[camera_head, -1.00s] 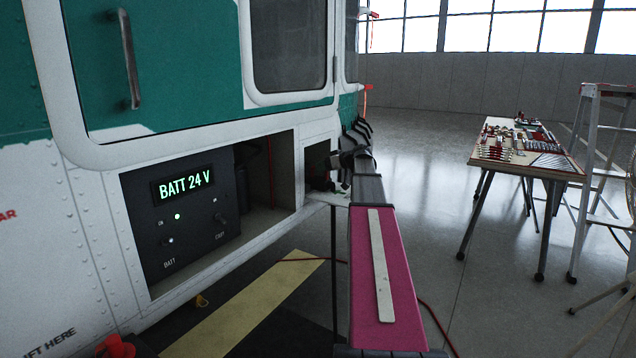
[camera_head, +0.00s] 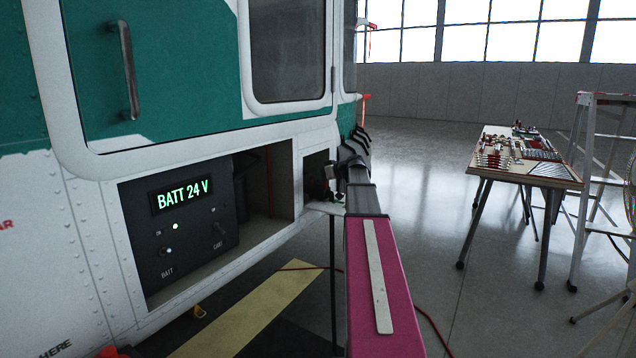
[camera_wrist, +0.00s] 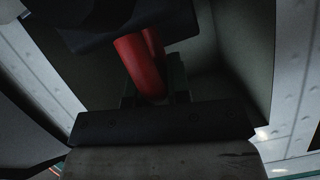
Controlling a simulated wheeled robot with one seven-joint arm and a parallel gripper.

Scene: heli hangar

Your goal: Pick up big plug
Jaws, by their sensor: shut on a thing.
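My gripper (camera_head: 338,178) is at the far end of my magenta arm, by the small right opening in the helicopter's side. It is small and dark there, and the plug cannot be made out in the head view. In the wrist view, a thick red curved piece (camera_wrist: 140,65), which looks like the big plug's cable, runs down between dark parts into my gripper. My gripper is shut on what appears to be the big plug. The plug's body is mostly hidden by dark parts and shadow.
The helicopter's white and teal side (camera_head: 90,190) stands close on the left. A battery panel (camera_head: 180,225) reading "BATT 24 V" sits in a recess. A table of tools (camera_head: 530,160) and a stepladder (camera_head: 600,190) stand right. The floor between has free room.

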